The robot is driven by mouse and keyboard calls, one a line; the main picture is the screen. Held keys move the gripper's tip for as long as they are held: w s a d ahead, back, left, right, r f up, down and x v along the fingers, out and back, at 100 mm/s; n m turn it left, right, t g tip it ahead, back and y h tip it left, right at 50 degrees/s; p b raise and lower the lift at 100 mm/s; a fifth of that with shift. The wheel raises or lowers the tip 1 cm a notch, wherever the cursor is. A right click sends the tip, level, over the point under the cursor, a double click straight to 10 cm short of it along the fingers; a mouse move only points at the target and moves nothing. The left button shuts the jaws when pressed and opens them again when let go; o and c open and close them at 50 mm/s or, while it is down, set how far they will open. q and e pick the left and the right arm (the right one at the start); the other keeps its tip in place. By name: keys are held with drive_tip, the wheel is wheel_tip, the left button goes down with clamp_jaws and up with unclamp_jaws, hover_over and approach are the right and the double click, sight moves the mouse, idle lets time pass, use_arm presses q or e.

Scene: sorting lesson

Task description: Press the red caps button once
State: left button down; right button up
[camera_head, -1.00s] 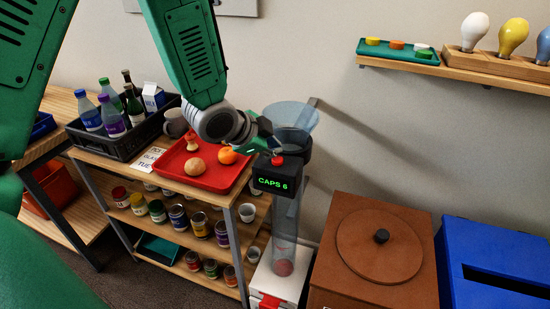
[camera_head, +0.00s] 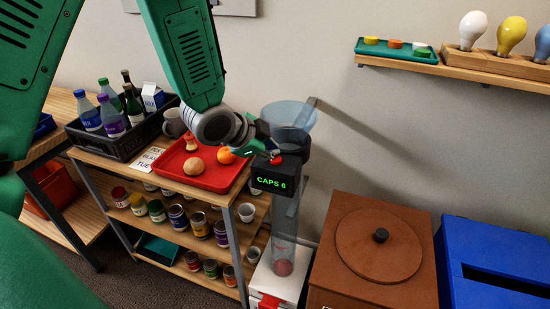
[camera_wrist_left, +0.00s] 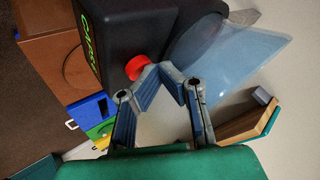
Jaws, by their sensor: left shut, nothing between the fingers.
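The red caps button (camera_head: 276,160) sits on top of a black box (camera_head: 272,179) whose green display reads CAPS 6. The button also shows in the left wrist view (camera_wrist_left: 138,67), round and red on the black housing. My left gripper (camera_head: 268,154) is shut and empty, its fingertips right at the button's upper left side in the head view. In the left wrist view the closed fingertips (camera_wrist_left: 160,68) lie beside the button and seem to reach its edge. I cannot tell whether they touch it or whether it is pushed down. My right gripper is not in view.
The black box is fixed to a clear tube (camera_head: 284,225) with a funnel (camera_head: 290,114) just behind the button. A red tray (camera_head: 215,182) with food stands on the shelf to the left. A brown lidded box (camera_head: 345,270) and a blue bin (camera_head: 490,230) stand to the right.

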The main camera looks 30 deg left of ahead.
use_arm(q)
drive_tip(key=shift+d+r, duration=0.1)
drive_tip(key=shift+d, duration=0.3)
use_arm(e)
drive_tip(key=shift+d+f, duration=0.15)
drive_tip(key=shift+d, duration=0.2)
use_arm(q)
drive_tip(key=shift+a+f, duration=0.35)
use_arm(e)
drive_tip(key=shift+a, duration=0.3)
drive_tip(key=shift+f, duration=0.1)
use_arm(q)
drive_tip(key=shift+d, duration=0.2)
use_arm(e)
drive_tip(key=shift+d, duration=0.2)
use_arm(q)
drive_tip(key=shift+d+r+p, duration=0.25)
drive_tip(key=shift+r+p, duration=0.35)
drive_tip(key=shift+r, duration=0.25)
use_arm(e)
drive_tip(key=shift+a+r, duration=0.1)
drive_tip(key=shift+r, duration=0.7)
